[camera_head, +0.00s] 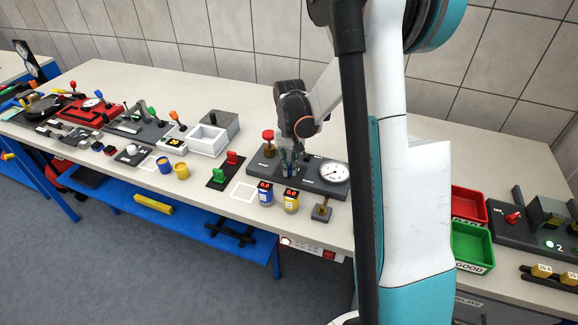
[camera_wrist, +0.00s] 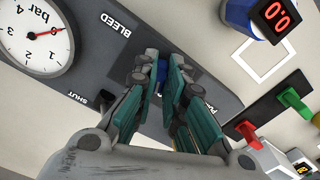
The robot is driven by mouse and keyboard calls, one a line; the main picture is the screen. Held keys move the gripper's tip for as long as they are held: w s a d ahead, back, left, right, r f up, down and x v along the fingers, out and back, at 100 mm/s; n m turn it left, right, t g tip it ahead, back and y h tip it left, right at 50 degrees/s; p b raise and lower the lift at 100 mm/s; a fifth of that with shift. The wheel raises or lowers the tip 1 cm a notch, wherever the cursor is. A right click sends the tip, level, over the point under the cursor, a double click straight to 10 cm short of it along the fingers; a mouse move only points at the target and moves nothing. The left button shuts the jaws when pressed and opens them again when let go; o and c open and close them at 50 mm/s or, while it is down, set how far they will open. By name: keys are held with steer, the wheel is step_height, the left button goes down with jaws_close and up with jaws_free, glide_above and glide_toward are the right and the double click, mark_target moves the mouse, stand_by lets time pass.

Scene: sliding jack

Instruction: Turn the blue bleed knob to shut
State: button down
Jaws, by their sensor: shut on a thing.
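The blue bleed knob (camera_wrist: 161,72) shows as a small blue patch between my fingertips in the wrist view; most of it is hidden. My gripper (camera_wrist: 162,82) is shut on it, with teal finger pads on either side. In the head view my gripper (camera_head: 289,160) points down over the dark panel (camera_head: 263,172). The BLEED label (camera_wrist: 117,23) and the SHUT label (camera_wrist: 76,98) show beside the fingers. The knob's pointing direction is hidden.
A pressure gauge (camera_head: 334,173) sits on the panel right of my gripper. A red-topped knob (camera_head: 268,137) stands close on the left. Blue (camera_head: 266,193) and yellow (camera_head: 291,200) canisters with red displays stand in front. Red and green switches (camera_head: 226,167) are farther left.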

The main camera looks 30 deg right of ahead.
mark_target(289, 168)
steer(key=shift+d+n, duration=0.1)
steer(key=shift+n, duration=2)
steer(key=c, duration=1.7)
jaws_free()
steer(key=shift+o, duration=0.2)
steer(key=shift+r, duration=0.15)
step_height(289, 168, up, 12)
